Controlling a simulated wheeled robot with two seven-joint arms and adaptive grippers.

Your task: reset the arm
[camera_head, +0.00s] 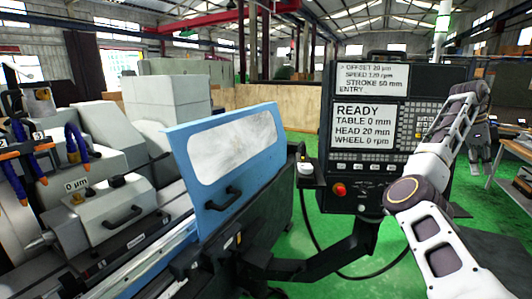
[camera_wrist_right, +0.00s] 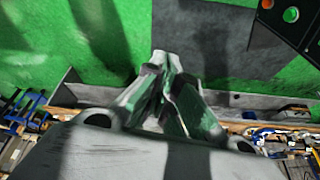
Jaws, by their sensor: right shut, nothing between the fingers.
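My white right arm (camera_head: 436,240) comes in at the lower right of the head view and bends upward, in front of the control panel's right edge. Its dark grey right gripper (camera_head: 477,176) hangs at the far right, fingers down, apart from the panel. In the right wrist view the right gripper (camera_wrist_right: 163,60) is shut with its fingers together and nothing between them. The green floor is behind the fingertips there. My left arm and left gripper are not in view.
The control panel (camera_head: 367,144) reads READY, table 0 mm, head 20 mm, wheel 0 rpm. The grinder's blue door (camera_head: 226,163) stands left of it. A workbench (camera_head: 513,184) is at the right edge.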

